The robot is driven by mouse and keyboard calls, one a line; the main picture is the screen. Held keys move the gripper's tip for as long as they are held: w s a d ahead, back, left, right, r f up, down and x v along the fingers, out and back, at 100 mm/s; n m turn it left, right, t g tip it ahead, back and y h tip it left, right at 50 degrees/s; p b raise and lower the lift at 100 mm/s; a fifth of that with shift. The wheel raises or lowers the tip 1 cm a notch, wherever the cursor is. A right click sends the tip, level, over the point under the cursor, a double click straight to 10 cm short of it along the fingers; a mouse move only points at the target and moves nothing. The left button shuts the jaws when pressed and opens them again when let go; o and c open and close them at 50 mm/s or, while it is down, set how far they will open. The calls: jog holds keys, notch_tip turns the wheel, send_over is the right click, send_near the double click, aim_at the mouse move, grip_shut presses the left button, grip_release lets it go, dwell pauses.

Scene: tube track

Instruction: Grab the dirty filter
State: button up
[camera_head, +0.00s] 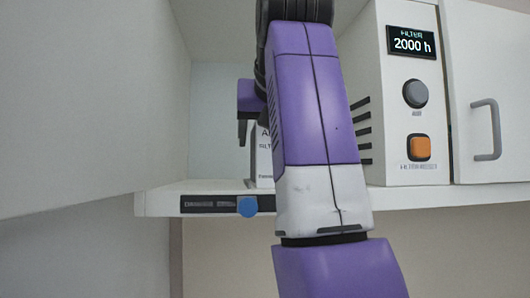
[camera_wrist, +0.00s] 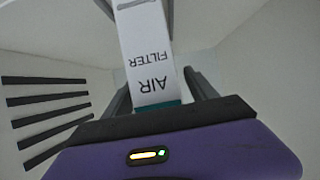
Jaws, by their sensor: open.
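A white box marked "AIR FILTER" (camera_wrist: 150,55) lies between the fingers of my open gripper (camera_wrist: 158,88) in the wrist view, its lettering upside down. A teal band shows at its near end. In the head view the box (camera_head: 263,165) stands on the shelf, mostly hidden behind my purple arm. Part of my gripper (camera_head: 243,130) shows just left of the box's top. I cannot tell whether the fingers touch the box. No bare or visibly dirty filter shows.
A white unit (camera_head: 390,110) right of my arm has a display reading "FILTER 2000 h" (camera_head: 411,43), a grey knob (camera_head: 416,94) and an orange button (camera_head: 419,147). A cabinet door with a handle (camera_head: 488,130) is farther right.

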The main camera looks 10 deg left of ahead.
grip_shut()
jog(key=shift+r, duration=0.15)
